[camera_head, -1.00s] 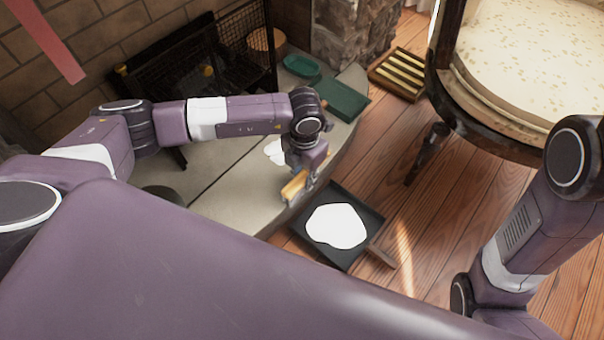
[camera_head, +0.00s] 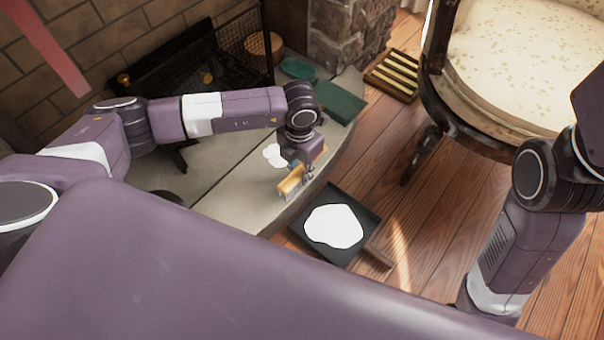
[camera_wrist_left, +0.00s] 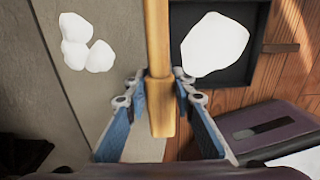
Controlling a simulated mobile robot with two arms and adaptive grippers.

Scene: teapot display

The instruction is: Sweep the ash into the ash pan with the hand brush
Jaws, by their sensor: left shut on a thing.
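White ash lies in a few round patches on the stone hearth, in the head view (camera_head: 274,155) and at upper left in the left wrist view (camera_wrist_left: 86,46). The square dark ash pan (camera_head: 303,238) sits on the wooden floor beside the hearth's edge, with a large white patch of ash in it (camera_head: 333,226). My left gripper (camera_head: 308,170) is shut on the yellow wooden hand brush (camera_head: 290,183), between the hearth ash and the pan. In the left wrist view, the brush (camera_wrist_left: 158,50) stands between the fingers (camera_wrist_left: 155,90). My right gripper is out of view.
A black fire screen (camera_head: 240,50) and a woven basket (camera_head: 262,44) stand at the back. A teal dish (camera_head: 299,67) and a dark green flat object (camera_head: 341,101) lie on the hearth. A wooden tray (camera_head: 393,76) and a patterned chair (camera_head: 520,60) stand right.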

